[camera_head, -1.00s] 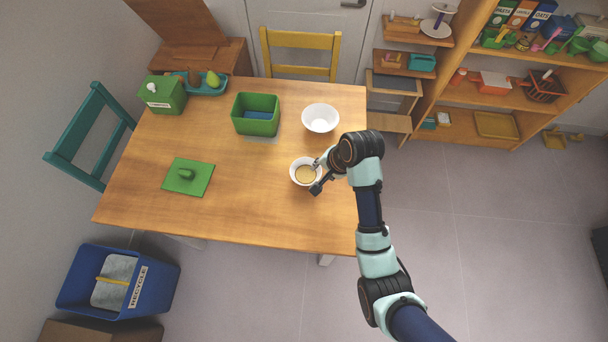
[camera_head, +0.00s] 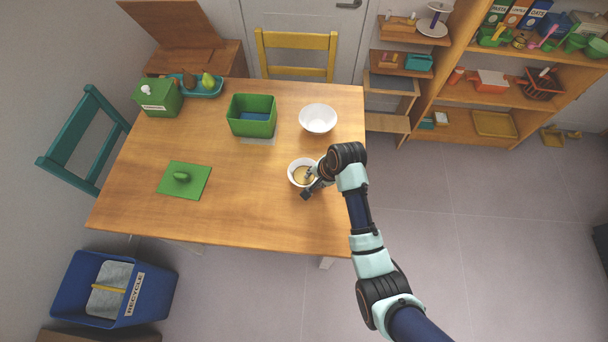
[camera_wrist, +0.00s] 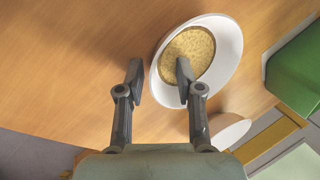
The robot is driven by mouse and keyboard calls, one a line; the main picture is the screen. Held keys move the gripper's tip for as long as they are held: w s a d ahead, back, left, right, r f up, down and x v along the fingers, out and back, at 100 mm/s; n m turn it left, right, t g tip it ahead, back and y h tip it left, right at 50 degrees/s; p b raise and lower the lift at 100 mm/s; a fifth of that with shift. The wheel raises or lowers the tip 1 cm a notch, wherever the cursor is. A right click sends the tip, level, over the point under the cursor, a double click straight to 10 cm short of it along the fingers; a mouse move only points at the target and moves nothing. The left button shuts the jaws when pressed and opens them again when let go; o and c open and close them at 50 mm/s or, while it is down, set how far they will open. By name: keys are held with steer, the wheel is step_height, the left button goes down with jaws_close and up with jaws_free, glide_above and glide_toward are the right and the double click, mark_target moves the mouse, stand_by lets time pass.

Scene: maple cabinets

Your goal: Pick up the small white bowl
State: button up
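The small white bowl (camera_head: 292,172) stands upright near the table's right side, with tan contents inside. It also shows in the wrist view (camera_wrist: 229,38), where its contents look grainy. My gripper (camera_head: 307,185) is at this bowl, with its fingers apart. In the wrist view my gripper (camera_wrist: 160,72) has its right finger over the inside of the bowl and its left finger outside, over the table. The near rim lies between the fingers. I cannot tell whether either finger touches the bowl. The gripper and wrist hide part of its right side in the head view.
A larger empty white bowl (camera_head: 318,119) stands behind the small one. A green bin (camera_head: 251,128) is further left, and a green board (camera_head: 198,188) lies near the front left. The table (camera_head: 245,205) is clear in front and to the left of the small bowl.

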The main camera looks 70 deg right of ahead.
mark_target(315, 178)
steer(key=shift+c, duration=0.3)
jaws_close()
steer(key=shift+r, duration=0.15)
step_height(315, 178, up, 20)
steer(key=p, duration=0.6)
stand_by(0.4)
